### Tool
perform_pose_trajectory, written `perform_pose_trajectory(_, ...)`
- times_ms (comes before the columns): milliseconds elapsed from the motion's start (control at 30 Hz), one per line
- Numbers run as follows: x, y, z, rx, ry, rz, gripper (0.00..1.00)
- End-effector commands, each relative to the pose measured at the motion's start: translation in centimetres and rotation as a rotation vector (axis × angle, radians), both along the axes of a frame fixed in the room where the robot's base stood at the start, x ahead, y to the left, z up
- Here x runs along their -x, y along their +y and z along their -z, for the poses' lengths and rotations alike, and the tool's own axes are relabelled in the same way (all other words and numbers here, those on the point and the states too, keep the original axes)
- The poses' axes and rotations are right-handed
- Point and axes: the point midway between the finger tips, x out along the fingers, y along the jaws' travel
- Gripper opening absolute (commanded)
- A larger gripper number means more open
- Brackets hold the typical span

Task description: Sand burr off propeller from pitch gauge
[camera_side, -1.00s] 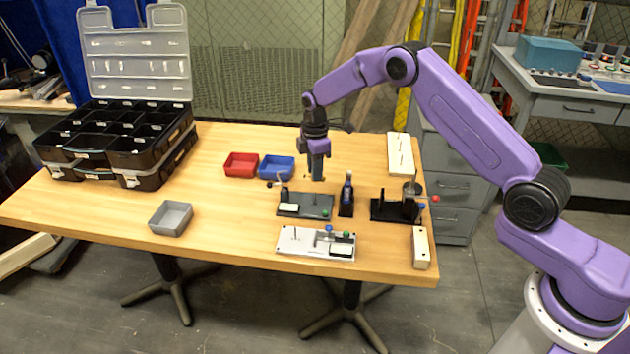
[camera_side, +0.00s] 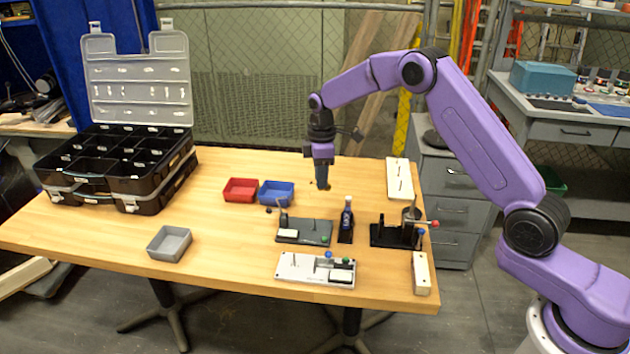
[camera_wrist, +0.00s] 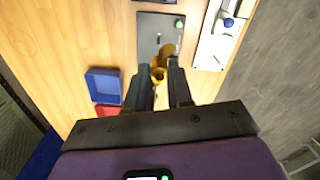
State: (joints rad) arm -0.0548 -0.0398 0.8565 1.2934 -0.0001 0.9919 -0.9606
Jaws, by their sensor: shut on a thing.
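My gripper (camera_side: 323,186) is above the table, behind the dark plate fixture (camera_side: 318,237). In the wrist view my gripper (camera_wrist: 163,72) is shut on a small gold-coloured part, which looks like the propeller (camera_wrist: 158,74). The fingers hide some of it, and no burr can be made out. The dark plate, with a green knob and a pale label, also shows beyond the fingertips in the wrist view (camera_wrist: 150,28). A black stand (camera_side: 385,236) with a red knob stands right of it. I cannot tell which fixture is the pitch gauge.
A white plate fixture (camera_side: 300,268) lies at the front; a dark bottle (camera_side: 347,215) stands behind it. Red (camera_side: 241,190) and blue (camera_side: 277,194) trays and a grey tray (camera_side: 170,244) sit left. An open black case (camera_side: 125,170) fills the far left. The table's middle left is clear.

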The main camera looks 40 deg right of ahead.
Motion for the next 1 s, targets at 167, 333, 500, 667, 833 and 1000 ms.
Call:
perform_pose_trajectory(167, 1.8, -1.2, -0.2, 0.0, 0.0, 0.285, 0.0)
perform_pose_trajectory(333, 3.8, -2.4, -0.3, 0.0, 0.0, 0.585, 0.0)
perform_pose_trajectory(500, 6.0, -3.5, -0.3, 0.0, 0.0, 0.886, 0.0)
perform_pose_trajectory(667, 8.3, -4.4, -0.3, 0.0, 0.0, 1.169, 0.0)
perform_pose_trajectory(833, 10.8, -5.2, -0.3, 0.0, 0.0, 1.47, 0.0)
perform_pose_trajectory(1000, 13.5, -6.0, -0.2, 0.0, 0.0, 1.772, 0.0)
